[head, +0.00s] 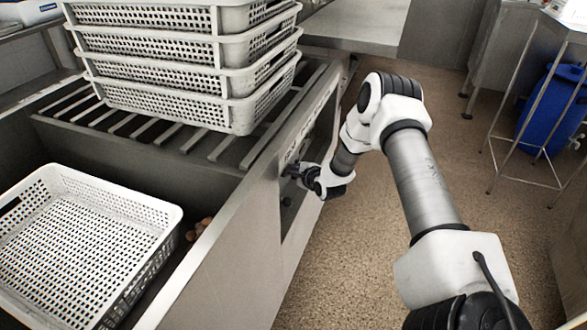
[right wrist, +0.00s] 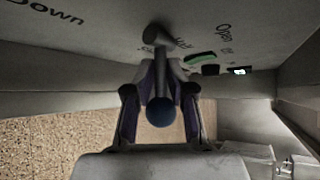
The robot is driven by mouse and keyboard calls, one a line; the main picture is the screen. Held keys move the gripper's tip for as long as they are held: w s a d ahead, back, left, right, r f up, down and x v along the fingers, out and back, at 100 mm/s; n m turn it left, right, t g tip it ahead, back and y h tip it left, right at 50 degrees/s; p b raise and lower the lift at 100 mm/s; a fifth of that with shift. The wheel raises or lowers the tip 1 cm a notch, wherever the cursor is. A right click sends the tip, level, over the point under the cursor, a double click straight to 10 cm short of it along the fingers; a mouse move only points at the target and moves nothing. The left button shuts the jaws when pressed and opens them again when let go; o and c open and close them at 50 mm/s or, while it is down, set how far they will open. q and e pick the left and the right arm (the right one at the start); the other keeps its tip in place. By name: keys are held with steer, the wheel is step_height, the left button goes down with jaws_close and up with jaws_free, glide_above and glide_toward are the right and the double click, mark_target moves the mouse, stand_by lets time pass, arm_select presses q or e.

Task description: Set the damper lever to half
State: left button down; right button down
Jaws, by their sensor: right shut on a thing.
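The damper lever is a dark grey rod with a round dark blue knob (right wrist: 161,112). In the right wrist view it runs from a grey pivot (right wrist: 157,38) on a side panel (right wrist: 105,40) towards the camera. My right gripper (right wrist: 161,82) has a finger on each side of the lever and is shut on it. Which mark the lever points at I cannot tell. In the head view my right gripper (head: 292,171) is at the unit's side and the lever is hard to make out.
White perforated baskets stand stacked (head: 240,88) on the slatted top. Another basket (head: 172,218) sits in the trough at left, beside small brown items (head: 198,229). A green part (right wrist: 200,57) is on the panel near the lever. The floor (head: 345,245) right of the unit is clear.

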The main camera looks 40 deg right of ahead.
steer(key=shift+s+d+f, duration=0.15)
steer(key=shift+s+f, duration=0.1)
steer(key=c, duration=1.3)
jaws_free()
steer(key=shift+o, duration=0.9)
steer(key=shift+s+d+r, duration=0.1)
steer(key=shift+s+d, duration=0.05)
steer(key=shift+d, duration=0.15)
steer(key=shift+r, duration=0.1)
steer(key=shift+s+a+r, duration=0.15)
steer(key=shift+a, duration=0.05)
steer(key=v, duration=1.1)
steer(key=shift+s, duration=0.3)
